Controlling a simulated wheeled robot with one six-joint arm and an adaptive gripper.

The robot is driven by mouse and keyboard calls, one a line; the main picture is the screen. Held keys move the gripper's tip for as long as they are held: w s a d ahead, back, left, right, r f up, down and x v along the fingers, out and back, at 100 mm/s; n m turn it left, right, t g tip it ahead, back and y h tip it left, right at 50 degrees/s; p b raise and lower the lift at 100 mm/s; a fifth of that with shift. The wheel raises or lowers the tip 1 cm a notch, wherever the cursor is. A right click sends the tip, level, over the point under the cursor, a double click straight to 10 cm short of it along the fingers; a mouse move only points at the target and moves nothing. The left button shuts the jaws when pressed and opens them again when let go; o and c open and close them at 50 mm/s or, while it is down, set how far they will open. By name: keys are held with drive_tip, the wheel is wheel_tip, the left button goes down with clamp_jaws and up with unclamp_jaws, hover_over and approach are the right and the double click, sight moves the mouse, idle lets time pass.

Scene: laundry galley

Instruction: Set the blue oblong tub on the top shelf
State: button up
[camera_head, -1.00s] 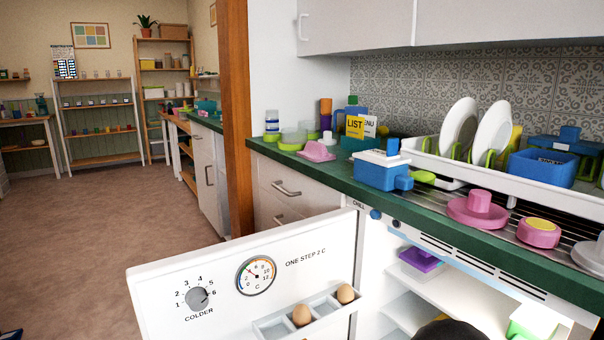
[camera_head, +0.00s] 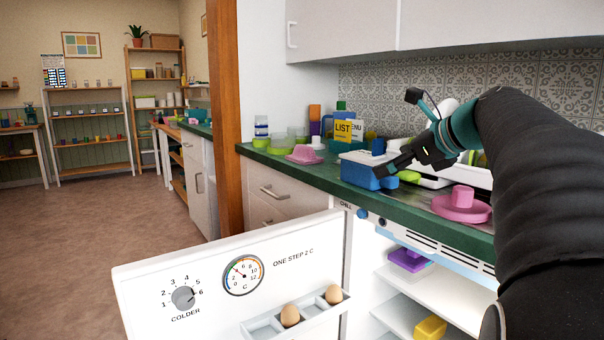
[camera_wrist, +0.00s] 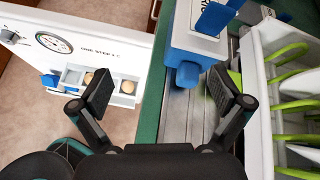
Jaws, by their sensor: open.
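The blue oblong tub (camera_head: 358,172) stands on the green counter near its front edge, with a white lid, a blue knob and a blue handle at its end. It also shows in the wrist view (camera_wrist: 193,42). My gripper (camera_head: 386,163) is open and empty, reaching in from the right by the handle. In the wrist view my spread fingers (camera_wrist: 163,92) lie on either side of the handle's line, with the handle end just ahead of them. The top shelf (camera_head: 450,289) is inside the open fridge below the counter; my arm hides its right part.
A purple tub (camera_head: 409,260) sits at the left of the top shelf, and a yellow block (camera_head: 430,328) is lower down. The open fridge door (camera_head: 240,270) holds eggs. A pink dish (camera_head: 462,208) and the dish rack (camera_wrist: 258,100) flank my gripper; a pink hat-shaped piece (camera_head: 304,155) stands left.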

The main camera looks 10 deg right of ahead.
drive_tip(key=w+d+r+m+t, duration=0.1)
drive_tip(key=d+r+m, duration=0.2)
drive_tip(key=d, duration=0.2)
approach(368, 153)
drive_tip(key=shift+m+t, duration=0.3)
drive_tip(key=x, duration=0.2)
drive_tip(key=f+x, duration=0.1)
drive_tip(key=x, duration=0.2)
drive_tip(key=shift+s+d+b, duration=0.1)
drive_tip(key=shift+s+b, duration=0.05)
drive_tip(key=shift+b, duration=0.15)
drive_tip(key=shift+f+x, duration=0.15)
drive_tip(key=shift+x, duration=1.2)
drive_tip(key=shift+f+x, duration=0.1)
drive_tip(key=shift+x, duration=1.2)
drive_tip(key=shift+s, duration=0.2)
drive_tip(key=c, duration=1.4)
drive_tip(key=shift+r, duration=0.8)
wheel_tip(368, 153, up, 3)
drive_tip(key=shift+f+p, duration=0.2)
drive_tip(key=shift+p, duration=0.35)
drive_tip(key=v, duration=0.4)
drive_tip(key=r+v, duration=0.1)
drive_tip(key=v, duration=0.4)
drive_tip(key=w+r+p+v, duration=0.1)
drive_tip(key=v, duration=0.3)
drive_tip(key=shift+s+d, duration=0.15)
drive_tip(key=shift+d, duration=0.25)
